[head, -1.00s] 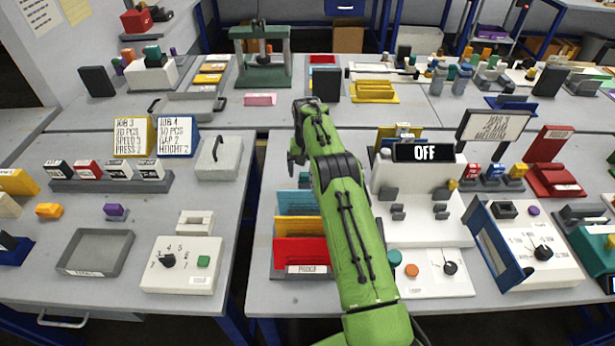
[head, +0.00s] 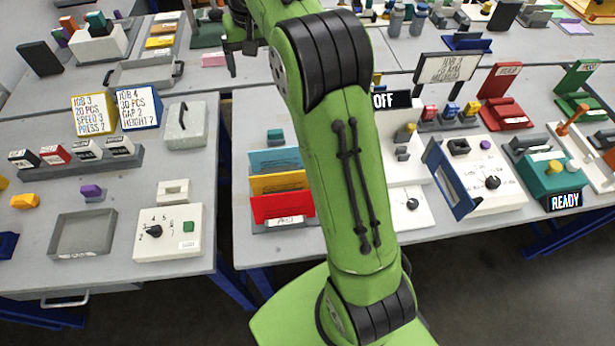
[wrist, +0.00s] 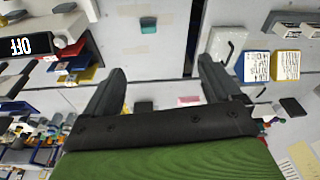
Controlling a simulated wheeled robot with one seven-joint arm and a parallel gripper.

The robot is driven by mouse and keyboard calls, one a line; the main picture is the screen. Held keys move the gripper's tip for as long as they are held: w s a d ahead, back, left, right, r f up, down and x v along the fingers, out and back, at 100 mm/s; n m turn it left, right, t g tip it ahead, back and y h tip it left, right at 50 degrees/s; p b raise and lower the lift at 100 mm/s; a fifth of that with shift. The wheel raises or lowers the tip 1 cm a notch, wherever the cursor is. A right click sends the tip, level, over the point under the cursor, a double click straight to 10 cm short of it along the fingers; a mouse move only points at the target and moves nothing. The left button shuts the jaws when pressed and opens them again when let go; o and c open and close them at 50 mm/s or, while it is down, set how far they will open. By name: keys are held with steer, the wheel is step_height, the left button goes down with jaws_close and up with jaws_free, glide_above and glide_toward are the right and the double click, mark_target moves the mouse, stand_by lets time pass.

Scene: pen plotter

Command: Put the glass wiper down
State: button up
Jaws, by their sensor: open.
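My gripper (wrist: 162,70) is open in the wrist view, with nothing between its fingers. In the head view my gripper (head: 236,45) shows partly, dark and high up, beside the green arm. A small teal block with a dark top (head: 276,136) lies on the near right table behind the coloured folders. It also shows in the wrist view (wrist: 147,22), beyond the fingertips and apart from them. It may be the glass wiper, but I cannot tell for sure.
Coloured folders (head: 283,207) stand in a rack near the table's front. A grey box with a handle (head: 186,126) and a grey tray (head: 84,235) are on the left table. A gap separates the near tables. My arm hides part of a white machine with a display (head: 392,100).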

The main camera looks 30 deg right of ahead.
steer(key=s+a+r+n+t, duration=0.1)
steer(key=s+a+r, duration=0.15)
steer(key=s, duration=0.75)
steer(key=s+a+r+n+t, duration=0.1)
steer(key=s+a+r, duration=0.15)
steer(key=s, duration=0.65)
steer(key=s+a+f+t, duration=0.1)
steer(key=s+f, duration=0.5)
steer(key=s, duration=0.7)
steer(key=shift+n, duration=0.4)
